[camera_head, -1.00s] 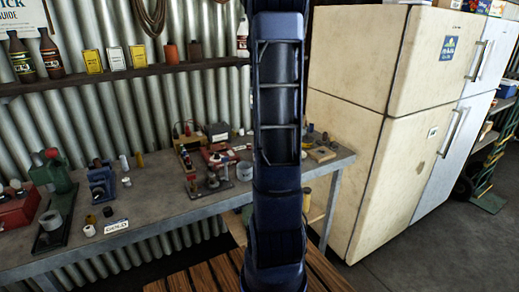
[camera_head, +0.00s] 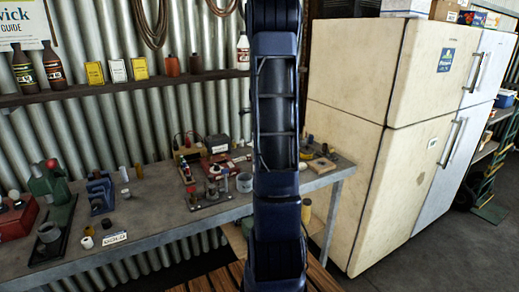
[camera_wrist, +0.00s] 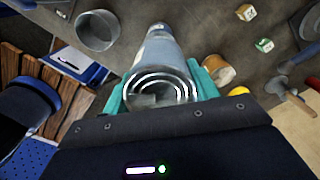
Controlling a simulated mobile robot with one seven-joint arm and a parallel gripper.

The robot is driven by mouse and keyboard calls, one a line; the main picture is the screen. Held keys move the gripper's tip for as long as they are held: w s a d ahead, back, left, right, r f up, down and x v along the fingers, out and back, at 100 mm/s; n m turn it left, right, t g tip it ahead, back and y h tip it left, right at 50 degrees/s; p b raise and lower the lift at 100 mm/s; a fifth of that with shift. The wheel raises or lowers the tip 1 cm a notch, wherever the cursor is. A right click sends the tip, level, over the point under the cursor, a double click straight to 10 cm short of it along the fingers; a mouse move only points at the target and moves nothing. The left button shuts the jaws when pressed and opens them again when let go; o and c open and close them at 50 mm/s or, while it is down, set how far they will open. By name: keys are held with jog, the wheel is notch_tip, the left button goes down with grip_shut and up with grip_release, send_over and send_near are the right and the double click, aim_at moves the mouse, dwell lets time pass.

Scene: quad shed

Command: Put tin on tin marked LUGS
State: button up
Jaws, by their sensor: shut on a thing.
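My gripper (camera_wrist: 160,88) shows in the wrist view with a teal finger on each side of a shiny metal tin (camera_wrist: 158,48). It is shut on this tin, whose ringed end faces the camera while its side runs away toward the grey bench. I cannot tell whether its far end touches anything. An open grey tin (camera_wrist: 97,30) stands apart at the upper left. A grey tin also shows on the bench in the head view (camera_head: 244,182). I can read no LUGS marking. In the head view my arm hides my gripper.
The grey bench (camera_head: 150,215) holds several small tools and parts. A cream fridge (camera_head: 380,150) stands at the right. A shelf (camera_head: 120,88) with bottles runs above the bench.

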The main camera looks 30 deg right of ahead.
jog(key=shift+f, duration=2.15)
jog(key=shift+f, duration=0.1)
jog(key=o, duration=1)
jog(key=shift+o, duration=0.2)
